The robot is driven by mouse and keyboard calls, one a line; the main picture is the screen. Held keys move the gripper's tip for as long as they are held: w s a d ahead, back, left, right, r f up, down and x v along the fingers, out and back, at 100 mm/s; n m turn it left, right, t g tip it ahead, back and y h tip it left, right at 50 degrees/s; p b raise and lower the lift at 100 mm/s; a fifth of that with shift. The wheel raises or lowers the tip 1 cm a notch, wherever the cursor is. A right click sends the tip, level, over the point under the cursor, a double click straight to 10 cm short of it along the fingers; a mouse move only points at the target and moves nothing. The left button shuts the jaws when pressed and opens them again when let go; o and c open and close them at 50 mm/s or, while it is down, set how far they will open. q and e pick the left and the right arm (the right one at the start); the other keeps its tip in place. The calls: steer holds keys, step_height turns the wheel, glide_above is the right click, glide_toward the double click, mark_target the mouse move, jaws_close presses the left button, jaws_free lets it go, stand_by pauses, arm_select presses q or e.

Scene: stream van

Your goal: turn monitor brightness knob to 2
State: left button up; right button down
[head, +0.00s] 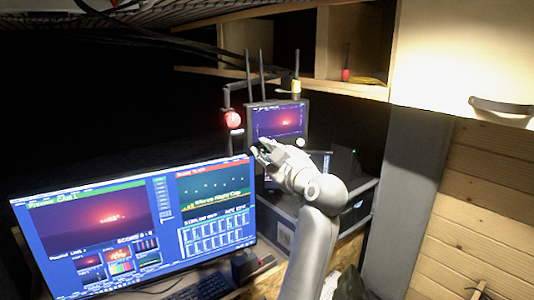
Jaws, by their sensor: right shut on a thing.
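The small monitor (279,120) stands upright behind the large screen and shows a red glow on a dark picture. My right gripper (262,149) reaches up from below to the lower left of this monitor's front. It is shut at the monitor's lower edge, on what seems to be the brightness knob. The fingers hide that knob, so its pointer and setting cannot be read. A pale round knob (300,142) shows at the monitor's lower right, clear of the fingers. My left gripper is not in view.
A large screen (140,222) fills the lower left, with a keyboard (205,288) in front. A red lamp (233,119) and antennas stand close left of the small monitor. A wooden shelf (345,86) and a white cabinet (460,60) hang above right. A dark case sits behind my arm.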

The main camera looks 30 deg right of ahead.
steer(key=shift+m, duration=0.3)
steer(key=m, duration=0.5)
steer(key=shift+m, duration=0.3)
steer(key=m, duration=0.5)
steer(key=shift+m, duration=0.3)
stand_by(0.3)
steer(key=c, duration=1.3)
jaws_free()
steer(key=shift+s, duration=0.1)
